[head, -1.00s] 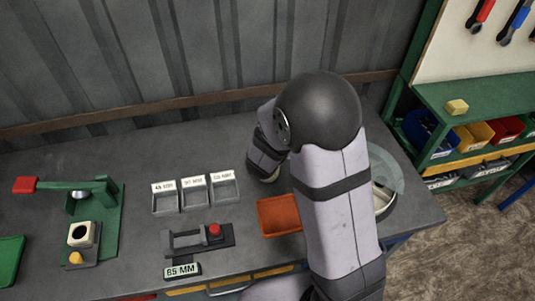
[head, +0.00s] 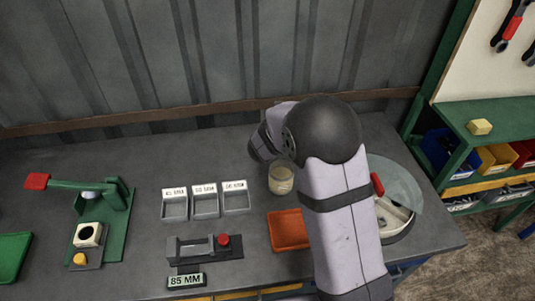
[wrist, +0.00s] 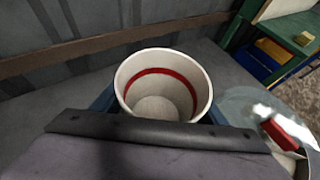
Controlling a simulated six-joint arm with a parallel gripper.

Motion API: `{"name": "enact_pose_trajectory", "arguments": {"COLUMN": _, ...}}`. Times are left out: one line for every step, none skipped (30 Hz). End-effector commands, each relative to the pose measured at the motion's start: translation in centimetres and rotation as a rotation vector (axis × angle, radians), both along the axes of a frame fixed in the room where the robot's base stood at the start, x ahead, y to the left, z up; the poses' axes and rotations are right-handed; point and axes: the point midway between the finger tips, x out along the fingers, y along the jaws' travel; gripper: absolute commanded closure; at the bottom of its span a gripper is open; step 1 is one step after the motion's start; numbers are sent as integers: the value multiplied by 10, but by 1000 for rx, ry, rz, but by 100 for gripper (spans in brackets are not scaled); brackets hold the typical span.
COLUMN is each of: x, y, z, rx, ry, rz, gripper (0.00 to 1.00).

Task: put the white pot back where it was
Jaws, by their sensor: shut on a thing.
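The white pot (wrist: 163,90) fills the middle of the wrist view. It is round and open at the top, with a red band around the inside and an empty pale floor. My gripper (wrist: 160,112) is shut on it, with bluish fingers showing at either side of the pot. In the head view, my arm hides the fingers and the held pot, and only the wrist part shows near the back of the bench. How high the pot is above the bench cannot be told.
A beige jar (head: 281,179) stands below my wrist in the head view. Three labelled trays (head: 205,204), an orange tray (head: 287,231) and a red-buttoned fixture (head: 205,247) are nearby. A round machine with a clear cover (head: 398,187) is right of my arm. A green press (head: 104,211) is left.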

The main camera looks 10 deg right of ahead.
Motion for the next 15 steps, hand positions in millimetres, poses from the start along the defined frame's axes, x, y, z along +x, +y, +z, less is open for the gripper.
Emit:
{"name": "enact_pose_trajectory", "arguments": {"x": 15, "y": 4, "z": -12, "rx": 2, "ry": -4, "rz": -3, "gripper": 62}}
{"name": "enact_pose_trajectory", "arguments": {"x": 23, "y": 6, "z": -14, "rx": 2, "ry": -4, "rz": -6, "gripper": 62}}
{"name": "enact_pose_trajectory", "arguments": {"x": 33, "y": 9, "z": -17, "rx": 2, "ry": -3, "rz": -8, "gripper": 62}}
{"name": "enact_pose_trajectory", "arguments": {"x": 40, "y": 12, "z": -19, "rx": 3, "ry": -4, "rz": -8, "gripper": 62}}
{"name": "enact_pose_trajectory", "arguments": {"x": 48, "y": 14, "z": -22, "rx": 3, "ry": -2, "rz": -9, "gripper": 62}}
{"name": "enact_pose_trajectory", "arguments": {"x": 57, "y": 18, "z": -25, "rx": 4, "ry": -1, "rz": -8, "gripper": 62}}
{"name": "enact_pose_trajectory", "arguments": {"x": 64, "y": 21, "z": -27, "rx": 4, "ry": -2, "rz": -7, "gripper": 62}}
{"name": "enact_pose_trajectory", "arguments": {"x": 71, "y": 24, "z": -29, "rx": 4, "ry": -2, "rz": -5, "gripper": 62}}
{"name": "enact_pose_trajectory", "arguments": {"x": 79, "y": 27, "z": -32, "rx": 5, "ry": -1, "rz": -2, "gripper": 62}}
{"name": "enact_pose_trajectory", "arguments": {"x": 85, "y": 30, "z": -34, "rx": 4, "ry": 0, "rz": 0, "gripper": 62}}
{"name": "enact_pose_trajectory", "arguments": {"x": 91, "y": 33, "z": -35, "rx": 4, "ry": -1, "rz": 3, "gripper": 62}}
{"name": "enact_pose_trajectory", "arguments": {"x": 98, "y": 37, "z": -37, "rx": 6, "ry": 0, "rz": 7, "gripper": 62}}
{"name": "enact_pose_trajectory", "arguments": {"x": 103, "y": 39, "z": -38, "rx": 4, "ry": 0, "rz": 11, "gripper": 62}}
{"name": "enact_pose_trajectory", "arguments": {"x": 107, "y": 42, "z": -40, "rx": 5, "ry": 0, "rz": 13, "gripper": 62}}
{"name": "enact_pose_trajectory", "arguments": {"x": 113, "y": 45, "z": -41, "rx": 4, "ry": 1, "rz": 18, "gripper": 62}}
